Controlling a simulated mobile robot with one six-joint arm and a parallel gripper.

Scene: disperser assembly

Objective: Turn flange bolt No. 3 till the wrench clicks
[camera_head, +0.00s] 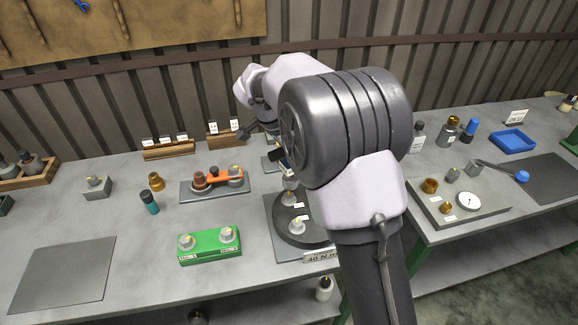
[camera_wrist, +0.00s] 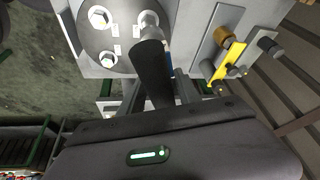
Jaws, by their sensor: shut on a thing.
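My gripper (camera_wrist: 157,95) is shut on the dark handle of the wrench (camera_wrist: 151,68). In the wrist view the wrench's silver end (camera_wrist: 148,20) is at the edge of the dark round flange (camera_wrist: 122,60), over a bolt position. I cannot tell whether it is fully seated. Two other flange bolts (camera_wrist: 98,17) and (camera_wrist: 108,60) show beside small white labels, too small to read. In the head view the flange (camera_head: 290,230) sits on a grey plate, partly hidden by my arm.
A sign reading about 40 N m (camera_head: 320,256) stands at the flange's front. A green block (camera_head: 210,250) with two bolts is to the left. A plate with an orange bar (camera_head: 226,177) lies behind it. A dial gauge plate (camera_head: 475,212) is on the right table. The grey mat (camera_head: 62,275) is empty.

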